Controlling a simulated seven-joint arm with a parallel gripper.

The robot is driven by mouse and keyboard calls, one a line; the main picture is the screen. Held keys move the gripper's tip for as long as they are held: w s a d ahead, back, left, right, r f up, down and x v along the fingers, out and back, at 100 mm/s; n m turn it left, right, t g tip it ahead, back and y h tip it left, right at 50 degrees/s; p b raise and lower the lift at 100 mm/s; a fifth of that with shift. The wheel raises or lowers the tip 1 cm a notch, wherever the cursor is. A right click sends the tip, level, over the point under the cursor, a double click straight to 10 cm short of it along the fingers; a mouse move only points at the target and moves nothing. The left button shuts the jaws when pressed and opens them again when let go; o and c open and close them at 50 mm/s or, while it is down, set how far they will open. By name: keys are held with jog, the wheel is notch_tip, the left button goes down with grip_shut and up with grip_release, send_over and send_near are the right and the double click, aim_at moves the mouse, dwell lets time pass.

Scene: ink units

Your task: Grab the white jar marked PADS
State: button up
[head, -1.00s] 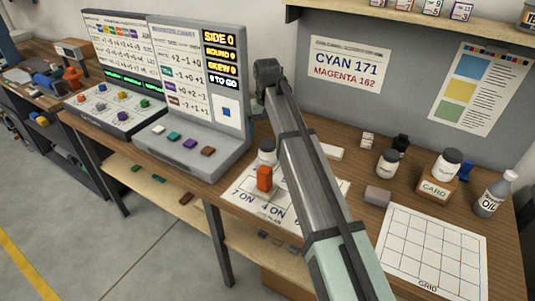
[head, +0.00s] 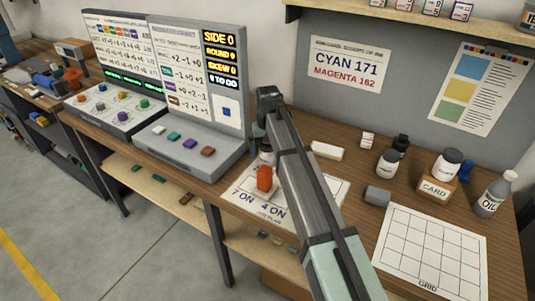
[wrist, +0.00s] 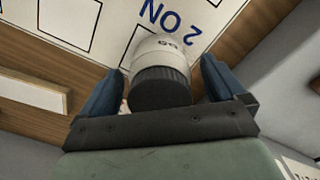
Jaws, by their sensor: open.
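In the wrist view a white jar (wrist: 158,48) with a dark ribbed lid (wrist: 160,88) stands between the two blue fingers of my gripper (wrist: 161,66). The fingers are open, one on each side, with a gap to the jar. In the head view a small part of a white jar (head: 265,158) shows beside my arm, on the printed plan sheet and behind an orange block.
The orange block (head: 264,179) stands close to the jar. A grey console (head: 196,137) rises to the left. A white block (head: 327,151), a grey block (head: 377,195), another white jar (head: 387,164) and an oil bottle (head: 492,196) are to the right. The grid sheet (head: 430,246) is clear.

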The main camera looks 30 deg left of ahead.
jog(key=c, duration=1.2)
jog(key=shift+c, duration=0.2)
